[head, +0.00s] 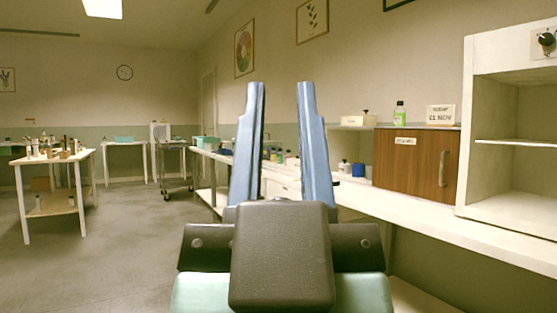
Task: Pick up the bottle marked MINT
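No label reading MINT can be made out. A small bottle with green (400,114) stands on top of the brown wooden cabinet at the right; its label is too small to read. Several small bottles (290,159) stand on the long counter, partly behind my gripper. More bottles (45,148) crowd the table at the far left, too small to read. My gripper (281,90) is raised in front of the camera, its two blue fingers apart with nothing between them. It is far from the left table and hides part of the counter.
A long white counter (430,216) runs along the right wall, bearing the brown cabinet (408,168) and a white open-shelved unit (512,190). The wooden-topped table (68,209) stands left. A wheeled cart (176,184) and white table are at the back. The grey floor (125,235) between is clear.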

